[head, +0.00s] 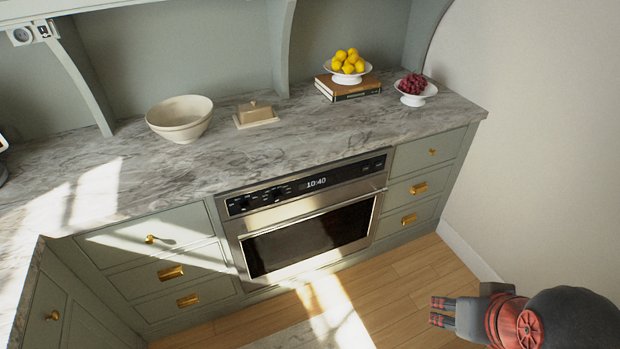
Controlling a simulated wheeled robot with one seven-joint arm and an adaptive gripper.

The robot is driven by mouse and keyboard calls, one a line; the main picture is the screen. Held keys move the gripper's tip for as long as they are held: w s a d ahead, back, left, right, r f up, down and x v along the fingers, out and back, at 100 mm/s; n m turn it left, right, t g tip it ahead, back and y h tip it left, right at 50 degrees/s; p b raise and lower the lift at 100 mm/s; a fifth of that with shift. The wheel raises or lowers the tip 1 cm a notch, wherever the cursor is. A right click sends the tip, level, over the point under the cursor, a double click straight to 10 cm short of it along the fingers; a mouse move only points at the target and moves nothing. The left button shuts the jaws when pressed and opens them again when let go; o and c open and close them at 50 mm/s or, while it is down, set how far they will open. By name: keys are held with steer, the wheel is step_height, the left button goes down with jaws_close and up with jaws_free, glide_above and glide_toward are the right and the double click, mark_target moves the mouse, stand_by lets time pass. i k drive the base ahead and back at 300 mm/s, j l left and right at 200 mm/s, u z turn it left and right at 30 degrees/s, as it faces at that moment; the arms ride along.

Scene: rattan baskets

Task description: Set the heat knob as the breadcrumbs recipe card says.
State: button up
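The built-in oven (310,240) is set below the counter, with a black control panel (345,176) along its top edge. Dark knobs (277,191) sit on the left part of the panel, and a display beside them reads 10:40. Their markings and settings are too small to read, and I cannot tell which one is the heat knob. I cannot make out a recipe card. My gripper (436,311) is at the lower right, over the wooden floor, well away from the oven. Its two fingers point left, apart, with nothing visible between them.
The marble counter (235,165) holds a cream bowl (181,118), a butter dish (255,114), books (347,90) under a bowl of lemons (347,62), and a dish of grapes (415,88). Drawers with brass handles flank the oven. The floor (400,290) in front is clear.

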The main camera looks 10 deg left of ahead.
mark_target(278, 196)
steer(key=i+j, duration=0.1)
steer(key=j, duration=0.3)
steer(key=i+j, duration=0.15)
steer(key=j, duration=0.3)
steer(key=i+j, duration=0.1)
steer(key=j, duration=0.3)
